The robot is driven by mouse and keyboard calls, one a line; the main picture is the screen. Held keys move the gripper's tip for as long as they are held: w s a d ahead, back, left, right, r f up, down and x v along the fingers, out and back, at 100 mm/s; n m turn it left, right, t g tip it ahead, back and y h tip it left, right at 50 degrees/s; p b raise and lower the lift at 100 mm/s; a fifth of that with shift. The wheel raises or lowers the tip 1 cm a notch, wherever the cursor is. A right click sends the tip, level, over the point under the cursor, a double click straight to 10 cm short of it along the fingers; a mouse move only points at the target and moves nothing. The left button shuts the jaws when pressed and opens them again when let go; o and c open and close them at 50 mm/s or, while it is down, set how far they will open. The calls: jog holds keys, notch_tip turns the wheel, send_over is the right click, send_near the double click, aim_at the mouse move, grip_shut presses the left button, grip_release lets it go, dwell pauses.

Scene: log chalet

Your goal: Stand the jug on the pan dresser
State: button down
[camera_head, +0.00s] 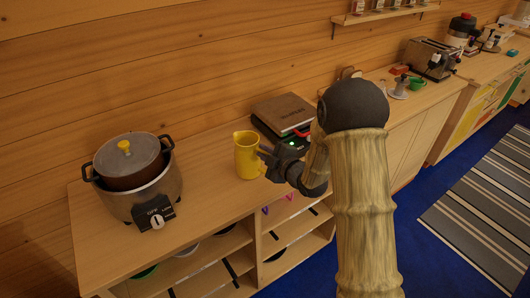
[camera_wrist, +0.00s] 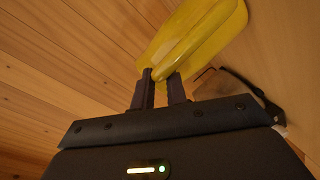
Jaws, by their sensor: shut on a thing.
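The yellow jug (camera_head: 246,156) is upright at the wooden dresser top (camera_head: 212,190), between the cooker and the brown-lidded device. I cannot tell for sure whether its base touches the wood. My gripper (camera_head: 266,162) reaches it from the right and is shut on the jug's right side. In the wrist view the jug (camera_wrist: 196,40) fills the top, and the fingers of my gripper (camera_wrist: 160,84) close on its near edge. The dresser has open shelves below with several pans partly visible.
A cooker with a lidded pot (camera_head: 140,185) stands left of the jug. A brown-lidded device (camera_head: 284,113) sits close behind and right. A toaster (camera_head: 432,58) and green cup (camera_head: 417,84) are farther right. Bare wood lies in front of and left of the jug.

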jog(key=c, duration=1.4)
grip_release()
jog(key=b+v, duration=0.2)
jog(key=v, duration=1)
jog(key=shift+b, duration=0.3)
